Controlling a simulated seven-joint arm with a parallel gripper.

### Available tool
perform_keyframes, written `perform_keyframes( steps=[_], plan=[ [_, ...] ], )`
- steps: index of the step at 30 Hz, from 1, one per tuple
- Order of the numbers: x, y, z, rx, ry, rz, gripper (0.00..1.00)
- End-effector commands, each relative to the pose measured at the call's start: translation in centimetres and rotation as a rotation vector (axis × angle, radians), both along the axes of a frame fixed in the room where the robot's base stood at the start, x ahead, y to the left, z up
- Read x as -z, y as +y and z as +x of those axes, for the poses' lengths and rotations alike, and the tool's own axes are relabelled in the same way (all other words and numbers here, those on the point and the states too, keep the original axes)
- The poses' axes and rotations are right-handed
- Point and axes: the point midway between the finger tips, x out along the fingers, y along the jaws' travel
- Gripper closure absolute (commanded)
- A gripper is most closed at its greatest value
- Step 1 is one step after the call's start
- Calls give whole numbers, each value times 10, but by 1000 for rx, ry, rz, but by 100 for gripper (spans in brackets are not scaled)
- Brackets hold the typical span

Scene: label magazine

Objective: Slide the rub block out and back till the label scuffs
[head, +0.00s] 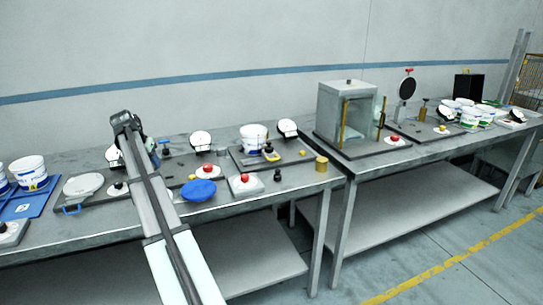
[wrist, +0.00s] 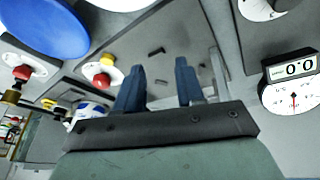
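My gripper (wrist: 158,72) shows two dark blue fingers in the wrist view, spread apart with nothing between them. They are above a grey plate (wrist: 200,45) with two small dark pieces on it, one (wrist: 156,50) just beyond the fingertips. I cannot tell whether either is the rub block. A small white and blue object (wrist: 92,109) is beside the left finger; no label scuff can be made out. In the head view my arm reaches over the near bench, and its gripper is mostly hidden behind the arm.
A blue disc (head: 198,190) lies on the near bench (head: 300,195); red buttons (head: 245,178) stand nearby. A digital gauge (wrist: 292,70) reads 0.0. A glass-fronted cabinet (head: 346,113) stands on the right bench.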

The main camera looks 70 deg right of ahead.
Motion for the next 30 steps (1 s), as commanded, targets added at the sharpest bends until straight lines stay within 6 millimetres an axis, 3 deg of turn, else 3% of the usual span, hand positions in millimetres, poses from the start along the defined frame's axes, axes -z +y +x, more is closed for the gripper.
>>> perform_keyframes(
  steps=[1, 3, 15, 24, 30],
  plan=[
    [-4, -23, -13, 54, -16, 15, 62],
    [-8, -48, -31, 123, -39, 39, 62],
    [-31, -179, -150, 513, -169, 160, 62],
    [-52, -260, -257, 801, -273, 243, 62],
    [-66, -299, -327, 968, -336, 289, 62]
  ],
)
